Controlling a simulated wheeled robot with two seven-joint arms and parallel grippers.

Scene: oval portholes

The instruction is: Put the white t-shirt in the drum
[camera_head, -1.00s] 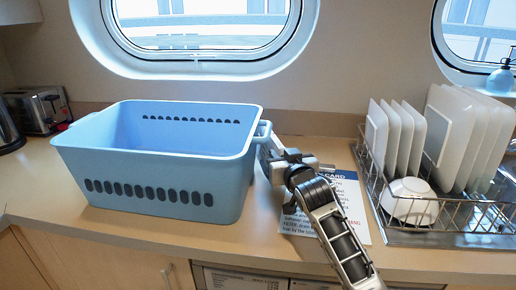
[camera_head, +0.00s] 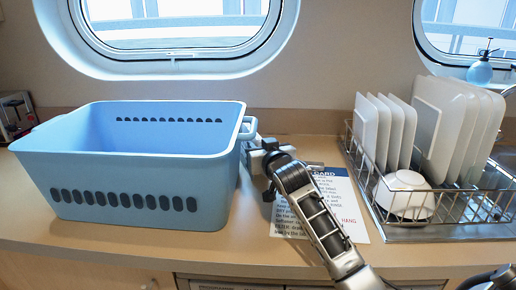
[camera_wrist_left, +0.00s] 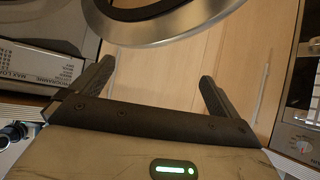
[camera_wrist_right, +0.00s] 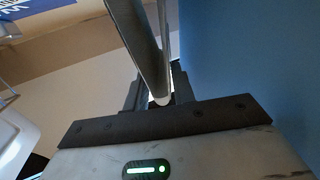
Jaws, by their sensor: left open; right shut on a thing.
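The white t-shirt is not visible in any view; the inside of the blue basket (camera_head: 130,172) is largely hidden by its front wall. My right gripper (camera_head: 262,150) is shut on the handle at the basket's right end. In the right wrist view its jaws (camera_wrist_right: 155,98) are around a bar-like part, with a blue wall beside them. My left gripper (camera_wrist_left: 157,78) is open and empty in the left wrist view. A round grey metal ring (camera_wrist_left: 170,32) with a dark middle lies just beyond its fingers; I cannot see into any drum.
The basket stands on the counter (camera_head: 240,240). A printed card (camera_head: 338,200) lies beside it, partly under my right arm. A wire dish rack (camera_head: 440,207) with white plates and a bowl (camera_head: 404,195) stands at the right. A printed machine panel (camera_wrist_left: 40,65) shows in the left wrist view.

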